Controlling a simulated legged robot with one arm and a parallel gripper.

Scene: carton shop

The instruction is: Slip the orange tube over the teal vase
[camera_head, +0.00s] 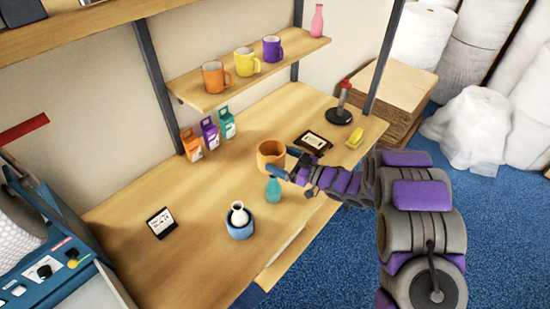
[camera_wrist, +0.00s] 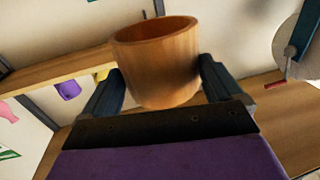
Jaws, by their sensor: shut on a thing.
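The orange tube (camera_head: 270,159) is in my gripper (camera_head: 291,166), upright or nearly so, with its open rim up. It fills the wrist view's centre (camera_wrist: 155,65), with one finger on each side of it. The teal vase (camera_head: 273,191) stands upright on the table, just below the tube in the head view. The tube and vase look apart, but I cannot tell whether the tube is straight above the vase or behind it. The vase is not visible in the wrist view.
A blue bowl (camera_head: 240,229) holding a white vase (camera_head: 239,214) stands left of the teal vase. Small cartons (camera_head: 209,134) stand behind. The table's left middle is mostly clear.

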